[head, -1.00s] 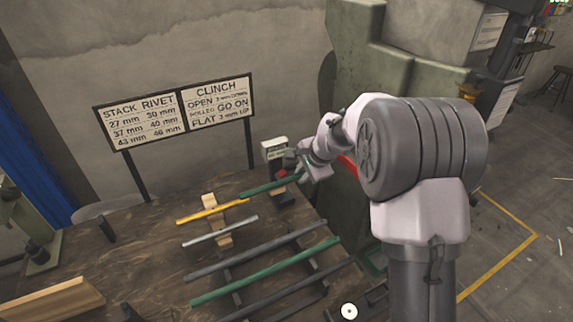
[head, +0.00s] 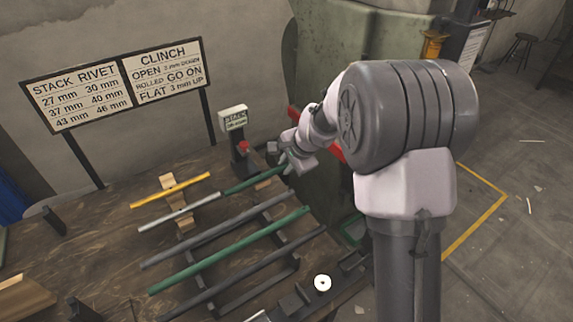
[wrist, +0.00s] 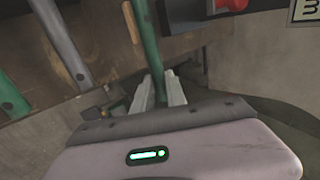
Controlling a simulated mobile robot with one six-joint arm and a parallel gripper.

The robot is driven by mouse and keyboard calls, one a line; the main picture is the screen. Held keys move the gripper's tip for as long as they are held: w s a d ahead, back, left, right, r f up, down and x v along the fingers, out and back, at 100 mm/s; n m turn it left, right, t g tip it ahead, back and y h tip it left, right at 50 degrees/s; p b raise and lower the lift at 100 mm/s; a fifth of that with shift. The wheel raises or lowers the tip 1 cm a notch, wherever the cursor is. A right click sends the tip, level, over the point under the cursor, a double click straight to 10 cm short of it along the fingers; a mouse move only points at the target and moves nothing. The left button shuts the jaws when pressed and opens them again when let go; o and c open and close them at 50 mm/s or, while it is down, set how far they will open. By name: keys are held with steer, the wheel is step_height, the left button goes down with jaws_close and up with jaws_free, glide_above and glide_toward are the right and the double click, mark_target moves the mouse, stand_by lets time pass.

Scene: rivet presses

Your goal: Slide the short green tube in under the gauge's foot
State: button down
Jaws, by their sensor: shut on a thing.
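The short green tube (head: 252,185) is gripped near its right end by my gripper (head: 289,163), whose jaws are partly hidden in the head view. In the wrist view the tube (wrist: 147,45) runs away from between the two pale fingers (wrist: 160,90). The gauge is a small white-topped box (head: 233,118) marked STACK, with a red knob and a dark foot (head: 243,167) on the bench. The tube lies on the near side of the foot, not under it. The gauge's dark foot (wrist: 185,15) shows right of the tube in the wrist view.
A yellow tube (head: 170,190) and a short grey tube (head: 180,212) lie across a wooden rest at left. Long grey, green (head: 230,249) and dark tubes lie on a rack in front. A signboard (head: 118,82) stands behind. A green machine (head: 365,60) rises at right.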

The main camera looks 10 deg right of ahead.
steer(key=w+a+p, duration=0.3)
steer(key=w+p, duration=0.4)
steer(key=w, duration=0.1)
steer(key=shift+w+a, duration=0.2)
steer(key=shift+a, duration=0.05)
steer(key=shift+f+b, duration=0.3)
steer(key=shift+f, duration=0.15)
steer(key=c, duration=1.3)
jaws_free()
steer(key=p+v, duration=0.5)
steer(key=v, duration=1.2)
steer(key=shift+s+r, duration=0.15)
steer(key=shift+r, duration=0.1)
